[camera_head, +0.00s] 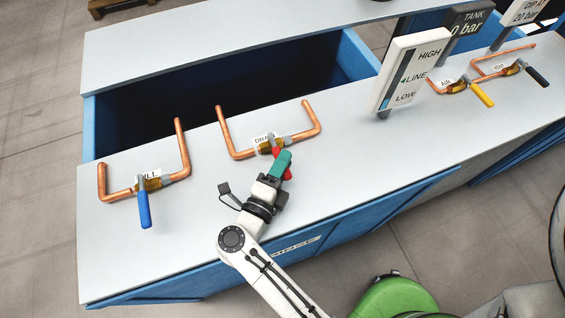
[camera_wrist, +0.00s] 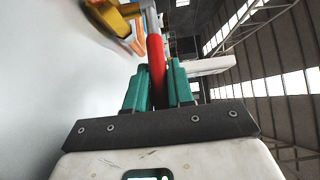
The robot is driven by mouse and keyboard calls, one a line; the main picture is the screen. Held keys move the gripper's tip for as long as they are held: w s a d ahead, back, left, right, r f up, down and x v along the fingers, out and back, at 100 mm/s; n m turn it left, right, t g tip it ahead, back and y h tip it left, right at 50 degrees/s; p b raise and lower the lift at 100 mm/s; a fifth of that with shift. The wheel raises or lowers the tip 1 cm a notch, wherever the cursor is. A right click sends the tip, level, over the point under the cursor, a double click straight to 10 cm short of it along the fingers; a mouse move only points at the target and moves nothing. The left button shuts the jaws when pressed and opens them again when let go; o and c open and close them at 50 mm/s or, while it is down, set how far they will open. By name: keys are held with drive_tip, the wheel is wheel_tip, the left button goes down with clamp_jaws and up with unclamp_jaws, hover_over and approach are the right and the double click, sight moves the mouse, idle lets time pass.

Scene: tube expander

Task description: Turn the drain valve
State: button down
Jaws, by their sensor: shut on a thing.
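The drain valve has a brass body (camera_head: 268,147) on a copper pipe loop (camera_head: 238,152), beside a label partly reading "DRA". Its red handle (camera_head: 286,174) points toward the front edge of the counter. My gripper (camera_head: 281,165) has teal fingers and is shut on the red handle. In the wrist view the red handle (camera_wrist: 156,58) runs between the two teal fingers of my gripper (camera_wrist: 159,75), with the brass valve body (camera_wrist: 108,18) beyond at upper left. The fingers hide part of the handle.
The fill valve with its blue handle (camera_head: 144,204) stands to the left. Valves with yellow (camera_head: 482,95) and black (camera_head: 537,77) handles stand at the right. A level sign (camera_head: 410,72) rises between. An open tank (camera_head: 215,95) lies behind the grey counter (camera_head: 190,255).

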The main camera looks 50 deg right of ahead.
drive_tip(key=c, duration=1.1)
unclamp_jaws()
drive_tip(key=shift+o, duration=0.2)
drive_tip(key=b+v, duration=0.2)
drive_tip(key=v, duration=0.8)
drive_tip(key=shift+w+b, duration=0.1)
drive_tip(key=shift+b, duration=0.3)
drive_tip(key=shift+a, duration=0.45)
